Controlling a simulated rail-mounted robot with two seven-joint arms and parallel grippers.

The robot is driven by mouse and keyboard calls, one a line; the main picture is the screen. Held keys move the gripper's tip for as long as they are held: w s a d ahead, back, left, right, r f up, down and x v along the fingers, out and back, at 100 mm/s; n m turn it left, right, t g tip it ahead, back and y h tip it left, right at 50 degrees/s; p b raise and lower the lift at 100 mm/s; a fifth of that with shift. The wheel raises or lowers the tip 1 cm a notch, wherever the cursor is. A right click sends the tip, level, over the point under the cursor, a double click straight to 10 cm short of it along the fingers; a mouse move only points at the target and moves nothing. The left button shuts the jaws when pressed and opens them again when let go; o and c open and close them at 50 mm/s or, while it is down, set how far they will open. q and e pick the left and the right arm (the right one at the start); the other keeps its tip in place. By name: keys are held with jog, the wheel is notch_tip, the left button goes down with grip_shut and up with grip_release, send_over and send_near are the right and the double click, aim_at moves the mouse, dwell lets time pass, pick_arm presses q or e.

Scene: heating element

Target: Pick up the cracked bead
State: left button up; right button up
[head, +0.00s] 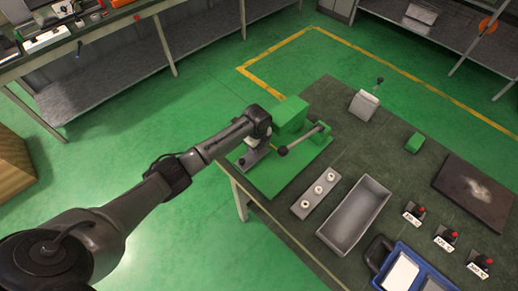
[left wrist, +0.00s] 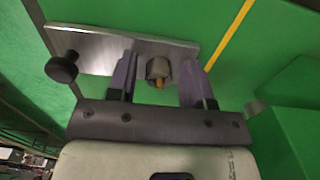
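My left gripper (head: 256,152) is over the green machine (head: 290,165) at the left end of the dark table. In the left wrist view, my left gripper (left wrist: 158,85) is open, with one finger on each side of a small round grey piece (left wrist: 157,68) that has a yellowish tip. Gaps show between the piece and both fingers. The piece sits at a flat metal plate (left wrist: 95,50); I cannot tell whether it is the cracked bead. Three white beads (head: 318,190) sit in a row on a grey strip; no crack can be made out. My right gripper is not in view.
A black-knobbed lever (head: 302,140) is close beside my left gripper; a black knob (left wrist: 62,67) shows left of the fingers. An empty grey tray (head: 355,215), a blue case (head: 380,260) and several red-topped devices (head: 413,213) stand to the right.

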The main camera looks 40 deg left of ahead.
pick_arm(q)
jog(key=c, duration=0.8)
jog(key=shift+o, duration=0.2)
jog(key=shift+r, duration=0.1)
